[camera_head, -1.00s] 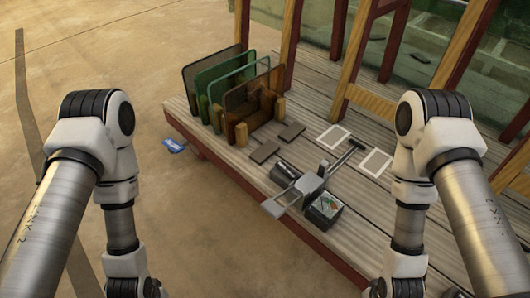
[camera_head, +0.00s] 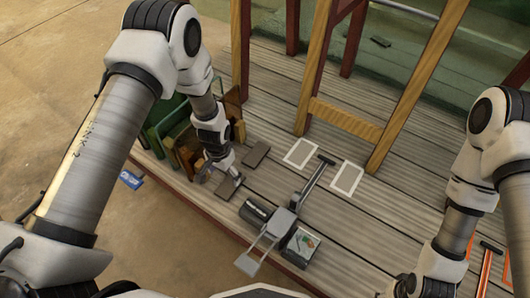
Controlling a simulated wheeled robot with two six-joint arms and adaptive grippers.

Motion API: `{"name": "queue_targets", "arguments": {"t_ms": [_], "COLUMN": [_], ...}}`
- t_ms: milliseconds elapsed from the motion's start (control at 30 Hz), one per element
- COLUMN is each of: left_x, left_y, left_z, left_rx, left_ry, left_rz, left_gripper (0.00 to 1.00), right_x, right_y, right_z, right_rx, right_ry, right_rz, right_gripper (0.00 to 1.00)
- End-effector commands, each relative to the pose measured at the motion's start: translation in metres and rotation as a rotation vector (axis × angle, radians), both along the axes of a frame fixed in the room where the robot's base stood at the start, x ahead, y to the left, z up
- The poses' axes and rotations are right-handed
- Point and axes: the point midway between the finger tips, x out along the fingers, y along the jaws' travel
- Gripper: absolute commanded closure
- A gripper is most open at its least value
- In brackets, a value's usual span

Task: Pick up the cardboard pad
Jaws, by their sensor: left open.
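Two small dark brown flat pads lie on the wooden deck; I take these to be the cardboard pads. The nearer cardboard pad (camera_head: 229,187) lies right by my left gripper, and the farther pad (camera_head: 256,154) lies beyond it to the right. My left gripper (camera_head: 221,176) is open and points down at the nearer pad, its fingers at the pad's far edge. I cannot tell whether they touch it.
A rack of upright panels (camera_head: 168,125) stands just left of my left gripper, partly hidden by my arm. A grey press-like tool (camera_head: 284,222) and a dark box (camera_head: 300,246) stand to the right. Two white frames (camera_head: 301,152) lie flat. Wooden posts rise behind.

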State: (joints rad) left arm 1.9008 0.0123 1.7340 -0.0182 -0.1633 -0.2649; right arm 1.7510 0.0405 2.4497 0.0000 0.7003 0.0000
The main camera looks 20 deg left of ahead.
Motion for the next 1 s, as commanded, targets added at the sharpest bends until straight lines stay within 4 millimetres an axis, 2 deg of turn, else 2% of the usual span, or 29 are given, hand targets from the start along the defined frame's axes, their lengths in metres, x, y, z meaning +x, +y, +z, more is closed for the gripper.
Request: {"name": "queue_targets", "arguments": {"t_ms": [33,100,367,500,600,800,933,967,1000], "left_x": [0.006,0.009,0.007,0.005,0.005,0.005,0.005,0.005,0.005], "left_y": [0.000,0.000,0.000,-0.001,-0.001,-0.001,-0.001,-0.001,-0.001], "left_z": [0.006,0.003,-0.032,-0.060,-0.072,-0.071,-0.071,-0.071,-0.071], "left_rx": [0.001,0.001,0.001,0.001,0.001,0.001,0.001,0.001,0.001], "left_ry": [0.002,0.004,0.005,0.005,0.005,0.004,0.004,0.004,0.004], "left_rz": [-0.007,-0.013,-0.013,-0.012,-0.012,-0.012,-0.012,-0.012,-0.012], "left_gripper": [0.14,0.14,0.14,0.14,0.14,0.14,0.50,0.57,0.59], "right_x": [0.000,-0.001,-0.001,-0.001,-0.001,-0.001,-0.001,-0.001,-0.001], "right_y": [0.000,0.000,0.000,0.000,0.000,0.000,0.000,0.000,0.000], "right_z": [0.003,0.001,-0.013,-0.025,-0.027,-0.026,-0.026,-0.026,-0.026], "right_rx": [0.000,0.000,0.000,0.000,0.000,0.000,0.000,0.000,0.000], "right_ry": [0.001,0.002,0.002,0.002,0.002,0.002,0.002,0.001,0.001], "right_rz": [0.001,0.001,0.001,0.001,0.001,0.001,0.001,0.001,0.001], "right_gripper": [0.60,0.60,0.60,0.60,0.60,0.60,0.60,0.60,0.60]}}
